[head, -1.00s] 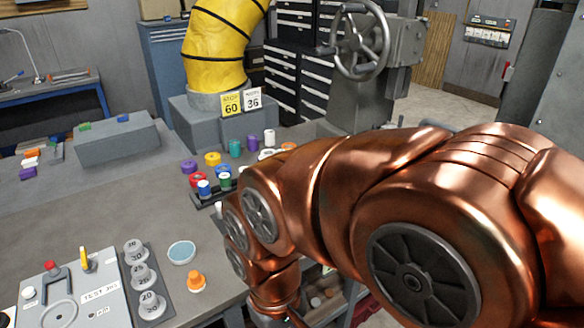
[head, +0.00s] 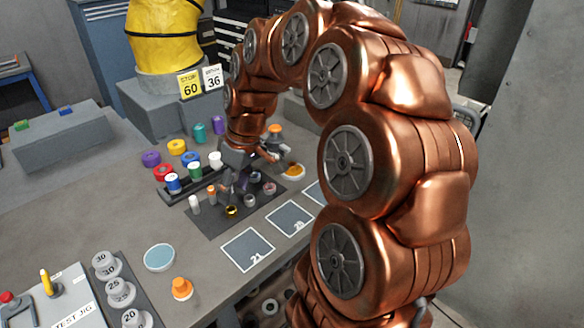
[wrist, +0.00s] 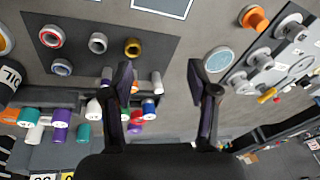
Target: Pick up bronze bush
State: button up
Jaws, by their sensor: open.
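The bronze bush (head: 232,211) is a small gold-brown ring on the dark mat (head: 212,226), near the mat's front edge. In the wrist view the bronze bush (wrist: 133,47) lies above the left fingertip, with its open bore showing. Grey bushes (wrist: 98,42) (wrist: 62,67) and a red-rimmed bush (wrist: 51,36) share the mat.
A dark rack (head: 178,197) with coloured spools and small upright pieces stands left of the mat. Numbered square plates (head: 248,250) lie in front. A blue-topped dish (head: 159,257), an orange knob (head: 181,289) and the test jig (head: 60,302) are nearer.

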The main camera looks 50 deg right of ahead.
jog(key=w+d+f+t, duration=0.1)
jog(key=w+d, duration=0.1)
jog(key=d, duration=0.5)
jog(key=w+d+t, duration=0.1)
jog(key=w+d, duration=0.2)
jog(key=d, duration=0.3)
jog(key=h, duration=0.1)
send_over(293, 171)
jog(key=s+d, duration=0.2)
notch_tip(293, 171, down, 3)
jog(key=shift+t, duration=0.3)
jog(key=shift+p+x, duration=1.55)
jog(key=shift+x, duration=2.15)
jog(key=shift+w+a+r, duration=0.1)
jog(key=shift+w+a, duration=0.05)
grip_shut()
